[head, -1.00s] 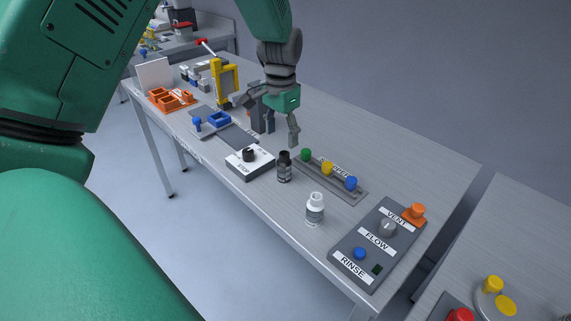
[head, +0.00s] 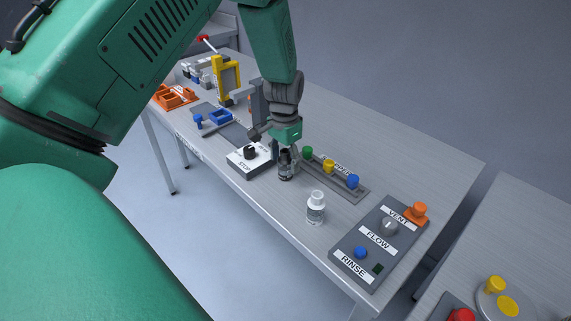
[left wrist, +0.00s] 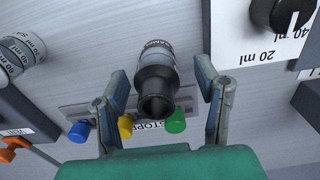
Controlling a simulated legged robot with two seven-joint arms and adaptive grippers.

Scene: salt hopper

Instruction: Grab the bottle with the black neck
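The bottle with the black neck (head: 285,168) stands upright on the table, between the STOP box and the stopper rack. My left gripper (head: 283,155) is right over it and partly covers its neck in the head view. In the left wrist view the bottle (left wrist: 157,88) shows its open black neck toward the camera. The left gripper's fingers (left wrist: 160,78) are spread, one on each side of the bottle, with a gap visible on both sides. My right gripper is not in view.
A rack with green, yellow and blue stoppers (head: 329,166) lies behind. A grey RINSE, FLOW and VENT panel (head: 378,240) is at right.

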